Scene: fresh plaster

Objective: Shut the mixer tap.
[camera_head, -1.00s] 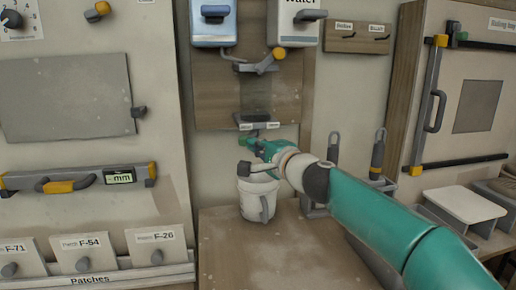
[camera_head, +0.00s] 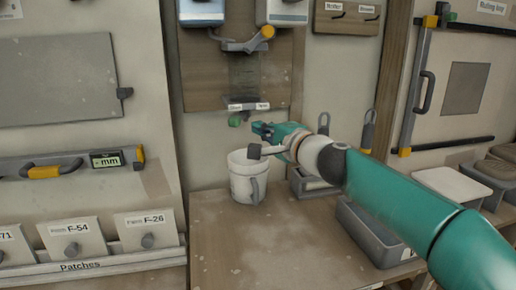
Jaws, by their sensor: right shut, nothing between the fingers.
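A grey fitting with a yellow-orange end (camera_head: 267,32) sits on the wooden back panel below two wall boxes; I take it for the mixer tap. Below it is a small labelled plate (camera_head: 248,106) with unreadable text and a green knob (camera_head: 235,121) under its left end. I cannot tell if the knob belongs to the tap. My right gripper (camera_head: 259,129), teal and dark, is shut and empty. It is just right of the green knob with a small gap, above a white bucket (camera_head: 243,187). My left gripper is not in view.
The bucket stands on a wooden bench (camera_head: 225,240) with free room in front. Grey bins (camera_head: 368,230) are on the right, partly behind my arm. A barred door (camera_head: 462,88) is at the right.

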